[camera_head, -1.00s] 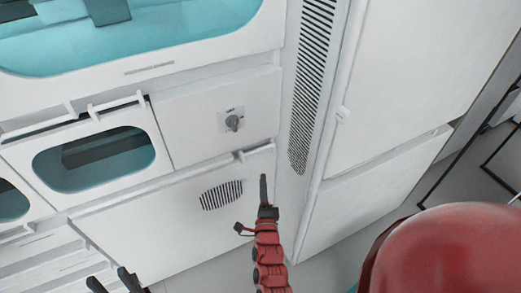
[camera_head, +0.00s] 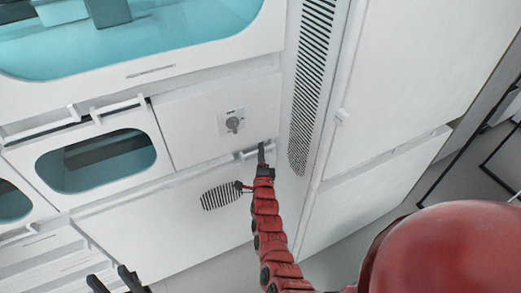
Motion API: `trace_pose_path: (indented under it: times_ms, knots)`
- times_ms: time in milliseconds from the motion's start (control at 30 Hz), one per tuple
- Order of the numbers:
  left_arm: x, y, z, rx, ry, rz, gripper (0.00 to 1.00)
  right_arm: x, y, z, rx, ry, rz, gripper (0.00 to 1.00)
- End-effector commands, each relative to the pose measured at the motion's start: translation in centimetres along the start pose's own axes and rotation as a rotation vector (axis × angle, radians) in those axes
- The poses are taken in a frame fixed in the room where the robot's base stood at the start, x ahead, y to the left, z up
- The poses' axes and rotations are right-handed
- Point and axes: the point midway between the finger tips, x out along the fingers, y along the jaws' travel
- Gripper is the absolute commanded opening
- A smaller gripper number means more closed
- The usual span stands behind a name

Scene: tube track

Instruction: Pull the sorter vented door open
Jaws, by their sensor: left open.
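The sorter vented door (camera_head: 165,228) is the white lower panel with a dark slotted vent (camera_head: 219,196). It looks closed. Its white bar handle (camera_head: 248,154) is at the upper right edge. My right gripper (camera_head: 262,155), on the red arm, is at the handle's right part, and its dark finger overlaps the bar. The fingers are seen edge-on, so I cannot tell whether they are open or grip the bar. My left gripper (camera_head: 114,281) is at the bottom left edge, its two dark fingertips apart, with nothing visible between them.
A tall vented strip (camera_head: 311,85) and white cabinet (camera_head: 415,75) stand to the right. Floor shows at lower right.

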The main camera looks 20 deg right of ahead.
Motion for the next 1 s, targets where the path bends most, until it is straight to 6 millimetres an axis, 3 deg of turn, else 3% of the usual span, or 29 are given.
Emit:
trace_pose_path:
  times_ms: [100, 267, 1000]
  knots:
    - [0.0, 0.0, 0.0, 0.0, 0.0, 0.0, 0.5, -0.02, 0.0, 0.0, 0.0, 0.0, 0.0, 0.26]
    - [0.0, 0.0, 0.0, 0.0, 0.0, 0.0, 0.5, -0.03, 0.0, 0.01, 0.0, 0.0, 0.0, 0.0]
    - [0.0, 0.0, 0.0, 0.0, 0.0, 0.0, 0.5, -0.05, 0.03, 0.03, 0.0, 0.0, 0.001, 0.0]
